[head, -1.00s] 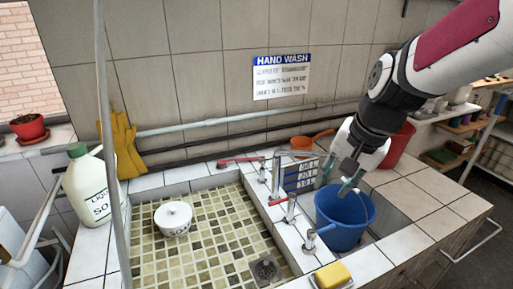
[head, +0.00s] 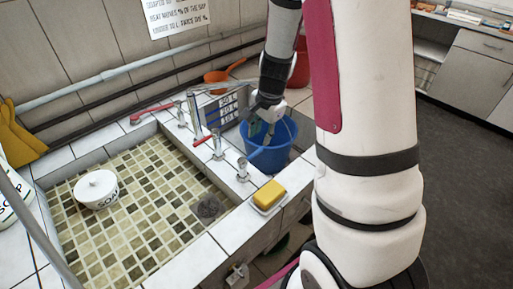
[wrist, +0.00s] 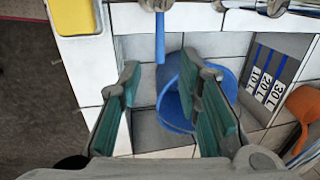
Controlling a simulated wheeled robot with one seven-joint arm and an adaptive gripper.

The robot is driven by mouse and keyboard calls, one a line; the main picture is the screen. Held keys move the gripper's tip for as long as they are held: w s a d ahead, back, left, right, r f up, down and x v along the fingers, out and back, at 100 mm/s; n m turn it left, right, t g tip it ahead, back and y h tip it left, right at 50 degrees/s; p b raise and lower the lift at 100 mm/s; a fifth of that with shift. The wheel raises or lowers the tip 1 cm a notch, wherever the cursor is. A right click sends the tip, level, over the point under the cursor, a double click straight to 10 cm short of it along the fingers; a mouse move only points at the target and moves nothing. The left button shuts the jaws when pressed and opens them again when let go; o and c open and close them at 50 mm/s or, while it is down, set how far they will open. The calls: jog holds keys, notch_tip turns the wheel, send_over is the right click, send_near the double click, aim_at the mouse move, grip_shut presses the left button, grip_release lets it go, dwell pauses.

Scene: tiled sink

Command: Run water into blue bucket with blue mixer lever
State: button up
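The blue bucket (head: 276,152) stands in the small right-hand basin. In the wrist view the bucket (wrist: 180,104) lies beyond my fingers, partly hidden by the right one. The blue mixer lever (head: 262,146) reaches from its chrome tap (head: 243,169) towards the bucket. In the wrist view the blue lever (wrist: 160,40) shows at the top, across the gap between my fingers and apart from them. My gripper (head: 263,127) is over the bucket, partly hidden. In the wrist view my gripper (wrist: 168,84) is open, with nothing between its teal pads. I cannot see water running.
A red-lever tap (head: 217,142) and a red lever (head: 152,112) stand along the tiled rim. A yellow sponge (head: 268,194) lies at the front edge. A level sign (head: 222,109) and an orange scoop (head: 216,76) are behind. The large left basin holds a white pot (head: 97,188).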

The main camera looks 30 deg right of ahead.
aim_at(257, 151)
jog(key=f, duration=0.3)
jog(key=w+f, duration=0.1)
jog(key=f, duration=0.3)
jog(key=shift+w+a+f, duration=0.15)
jog(key=shift+w, duration=0.05)
grip_shut()
